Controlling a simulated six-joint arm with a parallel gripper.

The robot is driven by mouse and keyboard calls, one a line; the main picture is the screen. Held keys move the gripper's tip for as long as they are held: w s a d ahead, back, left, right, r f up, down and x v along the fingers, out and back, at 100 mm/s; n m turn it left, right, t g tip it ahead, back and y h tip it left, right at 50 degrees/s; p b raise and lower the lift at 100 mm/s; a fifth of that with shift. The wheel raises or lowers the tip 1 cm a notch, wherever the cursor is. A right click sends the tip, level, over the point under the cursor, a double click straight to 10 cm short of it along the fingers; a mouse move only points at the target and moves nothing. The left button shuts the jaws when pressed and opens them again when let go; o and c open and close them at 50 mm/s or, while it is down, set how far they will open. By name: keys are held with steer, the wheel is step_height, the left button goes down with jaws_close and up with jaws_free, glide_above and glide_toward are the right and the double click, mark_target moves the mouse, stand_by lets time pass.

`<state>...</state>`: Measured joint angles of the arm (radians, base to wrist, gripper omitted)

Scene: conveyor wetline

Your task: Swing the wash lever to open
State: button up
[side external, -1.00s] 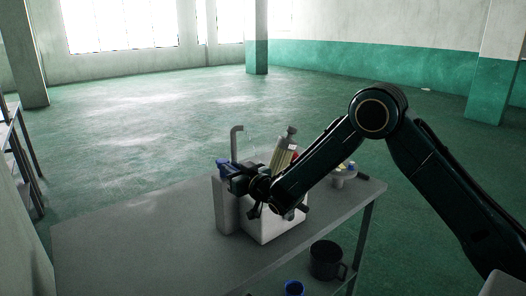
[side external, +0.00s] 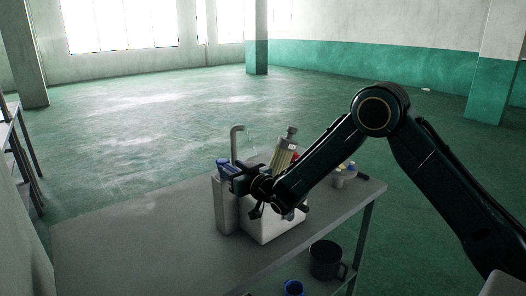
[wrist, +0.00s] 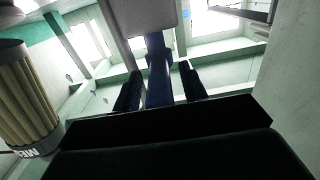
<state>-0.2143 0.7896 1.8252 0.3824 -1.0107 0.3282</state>
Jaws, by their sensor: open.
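The blue wash lever (side external: 222,162) shows at the upper left of the grey-white wash unit (side external: 226,205), below a bent grey spout (side external: 236,140). My gripper (side external: 231,172) is at the lever, level with the top of the unit. In the wrist view the lever (wrist: 157,68) runs between the two dark fingers of my gripper (wrist: 160,85), under a pale block. The fingers are open, with a narrow gap visible on each side of the lever. I cannot tell whether either finger touches it. My wrist hides part of the unit in the side view.
A dark mug (side external: 326,260) is below the tabletop. The table's left part (side external: 120,240) is clear.

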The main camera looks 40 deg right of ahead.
steer(key=s, duration=1.3)
steer(key=shift+s, duration=0.25)
stand_by(0.4)
steer(key=shift+s+d, duration=0.1)
steer(key=shift+d+r, duration=0.1)
stand_by(0.4)
